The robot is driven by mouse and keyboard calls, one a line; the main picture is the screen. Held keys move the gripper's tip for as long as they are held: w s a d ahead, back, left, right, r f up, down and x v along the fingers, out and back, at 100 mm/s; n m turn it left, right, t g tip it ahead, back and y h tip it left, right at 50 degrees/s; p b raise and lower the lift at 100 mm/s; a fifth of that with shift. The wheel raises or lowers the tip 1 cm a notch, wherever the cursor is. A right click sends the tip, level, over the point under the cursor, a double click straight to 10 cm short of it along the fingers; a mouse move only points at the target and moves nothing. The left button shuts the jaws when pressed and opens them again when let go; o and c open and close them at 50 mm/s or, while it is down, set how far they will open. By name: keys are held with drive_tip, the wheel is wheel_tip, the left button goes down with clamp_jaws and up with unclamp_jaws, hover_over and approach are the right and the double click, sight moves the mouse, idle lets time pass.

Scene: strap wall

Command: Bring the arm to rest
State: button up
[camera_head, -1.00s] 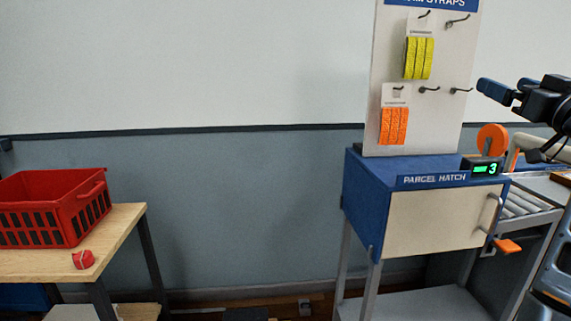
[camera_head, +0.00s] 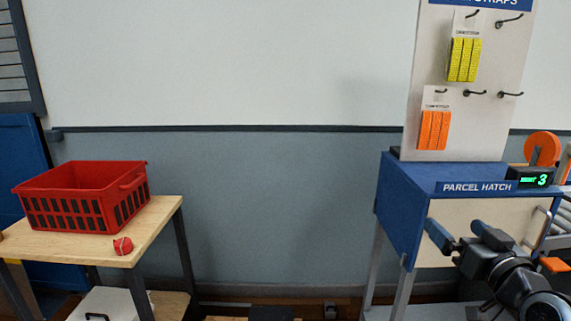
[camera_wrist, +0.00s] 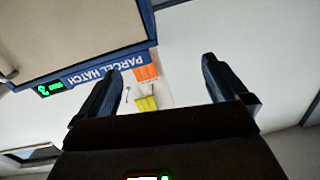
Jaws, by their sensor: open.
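My gripper (camera_head: 458,232) is in front of the parcel hatch (camera_head: 400,205) at the lower right of the head view. Its two blue fingers are apart and nothing shows between them. The wrist view also shows my gripper (camera_wrist: 165,85) open, with the hatch sign (camera_wrist: 97,68) beyond the left finger. The wrist picture shows the scene upside down. How near the fingers are to the hatch front is hard to tell.
A strap board (camera_head: 425,100) with yellow straps (camera_head: 464,60) and orange straps (camera_head: 433,130) stands on the hatch. A red crate (camera_head: 85,175) and a small red item (camera_head: 123,246) are on the wooden table (camera_head: 155,222) at left. Open wall lies between.

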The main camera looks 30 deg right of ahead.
drive_tip(key=s+a+f+n+y, duration=0.1)
drive_tip(key=s+a+f+y, duration=0.1)
drive_tip(key=s+a+f, duration=0.45)
drive_tip(key=s+a+f+n+y, duration=0.15)
drive_tip(key=s+a, duration=0.25)
drive_tip(key=a, duration=0.6)
drive_tip(key=s+a+f+n+y, duration=0.2)
drive_tip(key=s+a+f, duration=0.25)
drive_tip(key=a, duration=0.35)
drive_tip(key=s+a+r+n+g+y, duration=0.1)
drive_tip(key=s+a+r+n+y, duration=0.1)
drive_tip(key=s+a, duration=0.4)
drive_tip(key=s+y, duration=0.1)
drive_tip(key=s, duration=0.3)
drive_tip(key=shift+a, duration=0.3)
drive_tip(key=shift+r, duration=0.1)
